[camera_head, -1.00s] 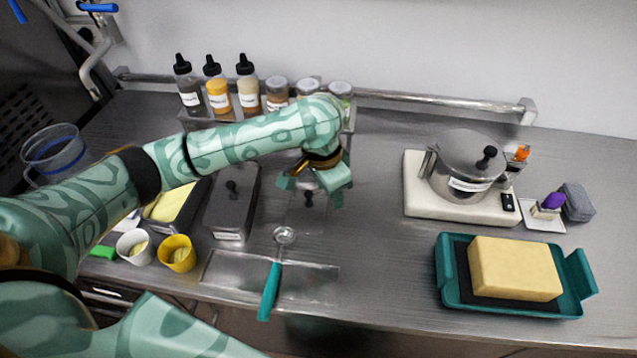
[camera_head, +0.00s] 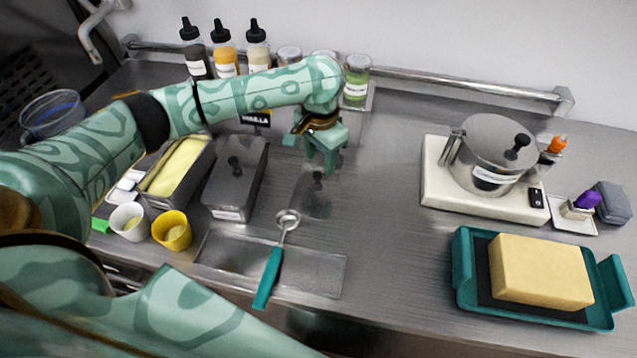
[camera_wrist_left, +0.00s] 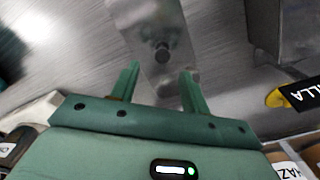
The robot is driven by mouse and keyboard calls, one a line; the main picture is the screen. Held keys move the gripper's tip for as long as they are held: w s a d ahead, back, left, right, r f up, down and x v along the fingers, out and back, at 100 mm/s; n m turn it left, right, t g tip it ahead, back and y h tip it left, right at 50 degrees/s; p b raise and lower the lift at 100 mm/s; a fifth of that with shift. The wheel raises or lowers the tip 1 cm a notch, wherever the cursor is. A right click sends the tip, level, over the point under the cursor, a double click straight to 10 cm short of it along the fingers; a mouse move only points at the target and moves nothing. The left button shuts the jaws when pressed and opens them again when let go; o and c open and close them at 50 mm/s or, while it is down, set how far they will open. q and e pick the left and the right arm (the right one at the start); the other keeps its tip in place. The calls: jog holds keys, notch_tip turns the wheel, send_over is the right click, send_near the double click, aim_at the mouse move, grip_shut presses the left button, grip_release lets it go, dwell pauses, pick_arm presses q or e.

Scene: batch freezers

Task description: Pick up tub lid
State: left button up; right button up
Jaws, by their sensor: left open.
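A flat steel-grey tub lid (camera_head: 312,202) with a black knob lies on the counter in the head view, right of a closed tub. It also shows in the left wrist view (camera_wrist_left: 155,25), its knob just beyond the fingertips. My left gripper (camera_head: 318,158) is open and empty, above the far part of the lid. In the left wrist view the two fingers of my left gripper (camera_wrist_left: 159,75) are spread, with the lid between and beyond them. The closed steel tub (camera_head: 233,190) has a similar knobbed lid. My right gripper is not in view.
A tub of yellow ice cream (camera_head: 178,168), a white cup (camera_head: 127,222) and a yellow cup (camera_head: 172,230) stand at left. A scoop (camera_head: 270,275) lies in front. Bottles and jars (camera_head: 356,80) line the back. A pot (camera_head: 492,150) and a teal tray (camera_head: 463,275) stand at right.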

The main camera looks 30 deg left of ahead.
aim_at(318, 174)
pick_arm(q)
jog(key=f+b, duration=0.3)
jog(key=f, duration=0.2)
jog(key=shift+a+f, duration=0.1)
jog(key=shift+a, duration=0.1)
grip_shut()
